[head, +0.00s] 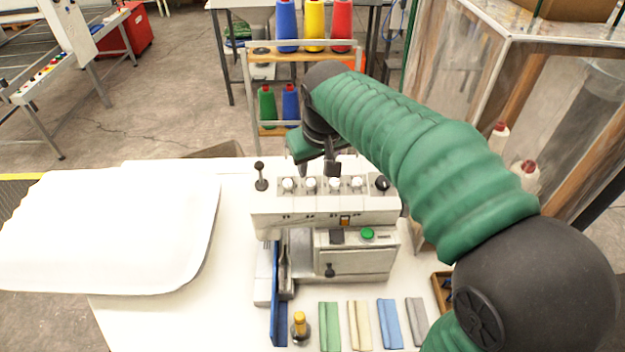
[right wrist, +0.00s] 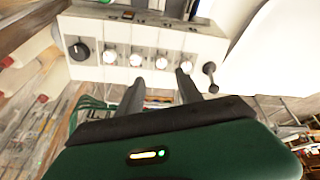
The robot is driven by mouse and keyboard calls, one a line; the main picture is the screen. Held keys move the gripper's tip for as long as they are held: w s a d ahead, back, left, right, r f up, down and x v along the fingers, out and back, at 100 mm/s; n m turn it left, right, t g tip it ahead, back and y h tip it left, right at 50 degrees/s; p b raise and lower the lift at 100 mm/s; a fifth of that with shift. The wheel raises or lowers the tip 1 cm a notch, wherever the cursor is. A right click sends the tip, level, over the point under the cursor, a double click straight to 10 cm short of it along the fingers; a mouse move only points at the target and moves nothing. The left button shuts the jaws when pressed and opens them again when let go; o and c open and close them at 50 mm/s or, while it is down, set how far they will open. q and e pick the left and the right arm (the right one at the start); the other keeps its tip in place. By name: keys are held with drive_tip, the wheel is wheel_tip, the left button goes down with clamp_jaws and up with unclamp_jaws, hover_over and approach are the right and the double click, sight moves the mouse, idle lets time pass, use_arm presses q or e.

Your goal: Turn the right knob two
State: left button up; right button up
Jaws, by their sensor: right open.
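A row of several white knobs (head: 335,183) sits on the sewing machine's upper face (head: 325,212), with a larger black knob (head: 382,185) at its right end. The second white knob from the left (head: 311,184) also shows in the right wrist view (right wrist: 162,64), where the row appears reversed. My right gripper (right wrist: 161,77) is open, its two dark fingers pointing at the row. In that view this knob appears between the fingertips; whether they touch it cannot be told. In the head view the gripper hangs just behind the row. My left gripper is not in view.
A black-tipped lever (head: 260,176) stands left of the knobs. A large white pillow (head: 110,230) lies on the left of the table. A thread rack (head: 305,95) stands behind.

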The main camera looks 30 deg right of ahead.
sight(312, 182)
drive_tip(key=x, duration=0.8)
drive_tip(key=shift+w+a+f+p, duration=0.1)
drive_tip(key=shift+a+f+p, duration=0.15)
drive_tip(key=shift+f+p, duration=0.05)
drive_tip(key=shift+w+d+f, duration=0.1)
drive_tip(key=shift+d+f, duration=0.15)
drive_tip(key=shift+f, duration=0.05)
drive_tip(key=shift+c, duration=0.3)
drive_tip(key=shift+a, duration=0.1)
clamp_jaws()
